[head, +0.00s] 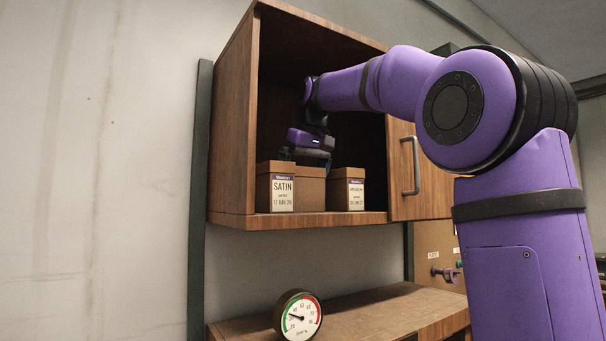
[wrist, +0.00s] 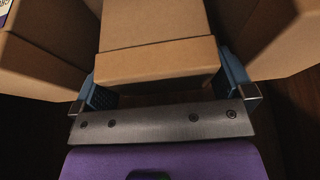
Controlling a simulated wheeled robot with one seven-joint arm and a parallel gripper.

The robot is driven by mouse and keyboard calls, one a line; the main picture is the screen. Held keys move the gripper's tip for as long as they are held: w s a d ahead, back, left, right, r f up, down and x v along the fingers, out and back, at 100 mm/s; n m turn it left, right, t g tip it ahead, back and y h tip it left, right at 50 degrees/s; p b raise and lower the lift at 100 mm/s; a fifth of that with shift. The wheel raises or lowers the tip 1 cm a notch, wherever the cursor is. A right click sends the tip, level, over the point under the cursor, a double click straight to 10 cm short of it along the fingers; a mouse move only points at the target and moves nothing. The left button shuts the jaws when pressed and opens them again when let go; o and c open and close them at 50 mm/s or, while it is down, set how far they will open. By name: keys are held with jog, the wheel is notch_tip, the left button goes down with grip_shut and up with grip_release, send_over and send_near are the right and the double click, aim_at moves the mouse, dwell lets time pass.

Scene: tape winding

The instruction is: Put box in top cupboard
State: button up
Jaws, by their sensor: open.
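The top cupboard (head: 233,130) is an open wooden wall unit with several brown boxes inside. A plain brown box (head: 311,187) stands between two labelled boxes; it also shows in the wrist view (wrist: 157,62). My gripper (head: 308,156) reaches into the cupboard at the middle box. In the wrist view my gripper (wrist: 163,93) is open, with one blue finger on each side of that box. I cannot tell whether the fingers touch it. The box's underside is hidden.
The cupboard door (head: 420,172) is open at the right. A round gauge (head: 298,316) sits on the lower wooden surface (head: 375,309).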

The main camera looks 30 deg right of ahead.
jog(key=v, duration=0.6)
jog(key=shift+s, duration=0.1)
jog(key=s, duration=1.1)
jog(key=shift+s, duration=0.3)
jog(key=shift+f, duration=0.15)
jog(key=s+a+f, duration=0.2)
jog(key=s+f, duration=0.3)
jog(key=f, duration=0.6)
jog(key=s+a+f, duration=0.3)
jog(key=s+f, duration=0.2)
jog(key=f, duration=0.7)
jog(key=s+a+f, duration=0.3)
jog(key=s+f, duration=0.2)
jog(key=f, duration=0.7)
jog(key=shift+s+a+t, duration=0.15)
jog(key=shift+s+t, duration=0.05)
jog(key=shift+t, duration=0.2)
jog(key=shift+f, duration=0.15)
